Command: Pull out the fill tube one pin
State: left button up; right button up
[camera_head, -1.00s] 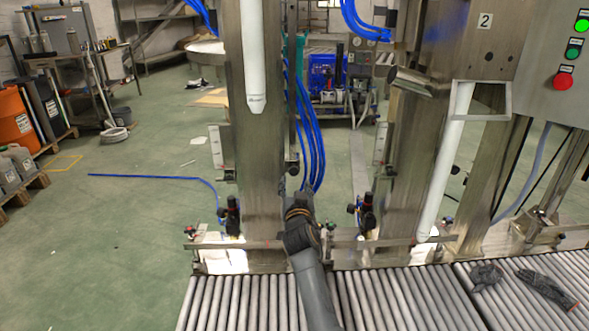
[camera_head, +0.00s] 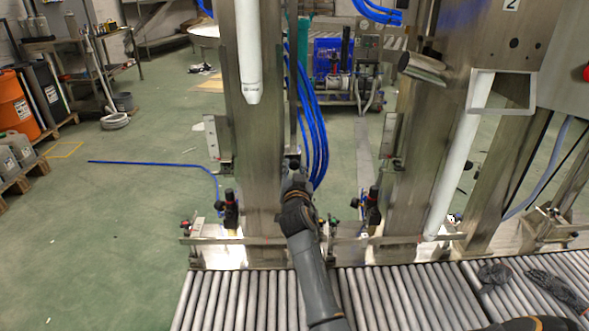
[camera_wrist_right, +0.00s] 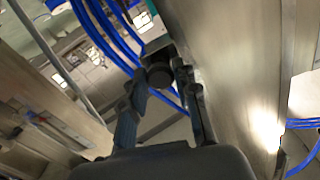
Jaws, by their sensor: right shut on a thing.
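Fill tube one appears to be the white tube (camera_head: 247,60) hanging on the left steel column in the head view, its tapered tip pointing down. The pin, a dark round knob (camera_wrist_right: 160,74), sits on a small bracket at the column's side. My right gripper (camera_head: 292,166) is at that bracket, on the right side of the column. In the wrist view its fingers (camera_wrist_right: 162,86) stand on either side of the knob and are shut on it. The pin's shaft is hidden. My left gripper is not in view.
Blue hoses (camera_head: 312,130) hang close to the right of my gripper. A second column (camera_head: 405,150) with another white tube (camera_head: 460,150) stands at the right. A roller conveyor (camera_head: 400,300) runs along the front, with dark gloves (camera_head: 550,285) on it. Green floor is open at left.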

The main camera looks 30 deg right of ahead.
grip_shut()
jog(key=shift+s+a, duration=0.2)
jog(key=shift+s, duration=0.05)
jog(key=shift+p+v, duration=0.3)
jog(key=shift+v, duration=0.55)
jog(key=shift+f, duration=0.2)
jog(key=o, duration=0.8)
grip_release()
jog(key=shift+o, duration=0.8)
jog(key=shift+s+r, duration=0.1)
jog(key=shift+r, duration=0.05)
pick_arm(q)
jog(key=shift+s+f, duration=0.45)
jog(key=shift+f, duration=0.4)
